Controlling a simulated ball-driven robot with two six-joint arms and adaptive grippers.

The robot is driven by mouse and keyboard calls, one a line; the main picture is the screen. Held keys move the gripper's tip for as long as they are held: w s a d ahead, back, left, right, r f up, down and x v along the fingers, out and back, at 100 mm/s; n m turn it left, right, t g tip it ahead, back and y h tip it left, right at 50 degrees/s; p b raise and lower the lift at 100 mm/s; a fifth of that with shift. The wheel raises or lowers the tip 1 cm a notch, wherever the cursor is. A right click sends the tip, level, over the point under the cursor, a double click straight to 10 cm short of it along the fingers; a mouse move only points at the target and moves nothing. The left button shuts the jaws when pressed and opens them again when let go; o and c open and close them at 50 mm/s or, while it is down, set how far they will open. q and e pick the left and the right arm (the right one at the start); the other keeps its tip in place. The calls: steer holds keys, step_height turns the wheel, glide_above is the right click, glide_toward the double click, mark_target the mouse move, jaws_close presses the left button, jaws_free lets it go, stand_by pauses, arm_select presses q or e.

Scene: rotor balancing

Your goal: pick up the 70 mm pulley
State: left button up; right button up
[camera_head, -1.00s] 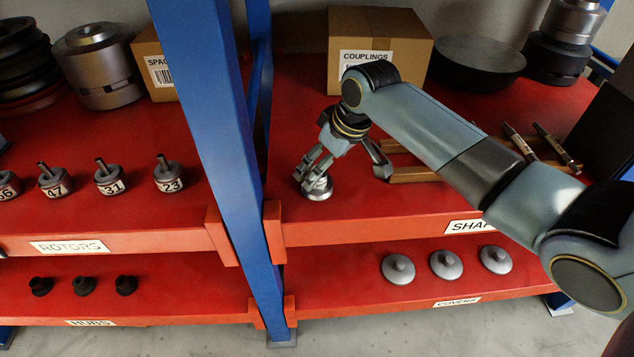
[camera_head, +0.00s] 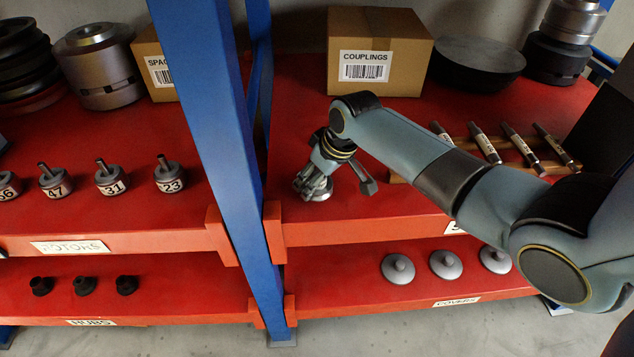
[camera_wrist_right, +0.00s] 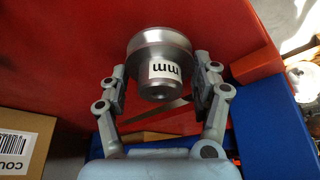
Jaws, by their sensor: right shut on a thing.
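The silver pulley (camera_head: 316,191) is at the front left of the red right-hand shelf, by the blue post. In the right wrist view the pulley (camera_wrist_right: 161,46) shows a wide round flange and a narrower hub with a white label. Only "mm" can be read on it. My right gripper (camera_wrist_right: 164,83) has its two fingers on opposite sides of the hub and is shut on it. In the head view the right gripper (camera_head: 322,180) partly covers the pulley. I cannot tell whether the pulley touches the shelf. My left gripper is not in view.
The blue post (camera_head: 225,140) stands just left of the gripper. The couplings box (camera_head: 378,52) is behind. Several shafts lie on a wooden rack (camera_head: 527,165) at right, under and beside my arm. Numbered rotors (camera_head: 168,176) stand left of the post. Grey covers (camera_head: 447,264) lie below.

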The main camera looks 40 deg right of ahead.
steer(key=c, duration=0.7)
